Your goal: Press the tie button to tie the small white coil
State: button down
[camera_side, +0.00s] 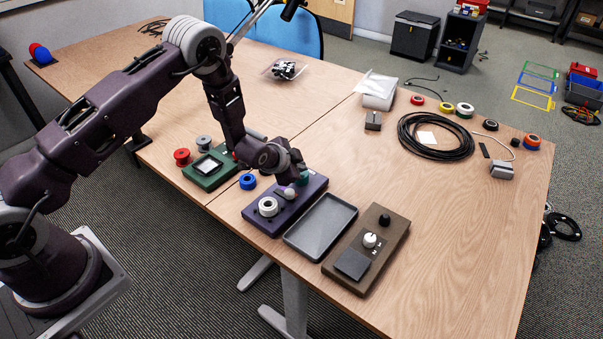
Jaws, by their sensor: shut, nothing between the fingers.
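The small white coil (268,206) sits on the front left part of a purple station (258,222). A pale round knob (290,194) stands on the same station, right of the coil. It may be the tie button, but I see no label. My gripper (294,181) is shut and empty, pointing down over the back of the station, just behind the knob. A small teal piece shows beside the fingers. I cannot tell whether the fingertips touch anything, as the wrist hides part of that area.
A grey empty tray (321,226) lies right of the station, then a brown box (352,268) with knobs. A blue spool (248,181) and a green device (207,184) stand to the left. A black cable coil (465,143) lies farther right. The table's front right is clear.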

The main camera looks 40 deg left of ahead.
jog(key=shift+f, duration=0.8)
dwell(0.9)
jog(key=shift+r, duration=1.2)
jog(key=shift+r, duration=2.5)
jog(key=shift+r, duration=0.15)
